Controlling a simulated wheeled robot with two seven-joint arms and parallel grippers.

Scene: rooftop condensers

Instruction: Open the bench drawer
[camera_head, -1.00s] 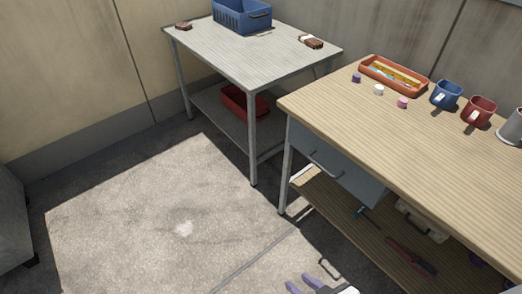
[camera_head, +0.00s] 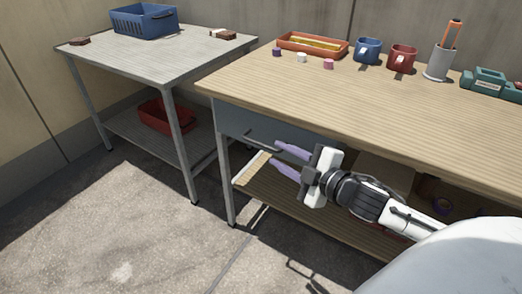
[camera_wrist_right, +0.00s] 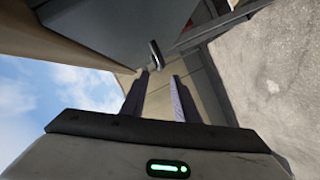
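The wooden bench (camera_head: 420,105) has a grey drawer (camera_head: 232,122) under its left end, and the drawer looks shut. Its dark bar handle (camera_head: 262,142) sticks out from the front. My right gripper (camera_head: 276,156) is open and empty, with its purple fingers pointing left toward the handle. In the right wrist view the handle (camera_wrist_right: 155,52) shows just beyond the fingertips (camera_wrist_right: 159,76), nearer the left finger, with a gap between the fingers. I cannot tell whether a finger touches it. My left gripper is not in view.
On the bench stand an orange tray (camera_head: 326,45), a blue mug (camera_head: 368,50), a red mug (camera_head: 402,57), a grey cup (camera_head: 440,64) and a teal case (camera_head: 490,82). A lower shelf (camera_head: 285,197) lies beneath. A metal table (camera_head: 150,60) stands left. The floor in front is clear.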

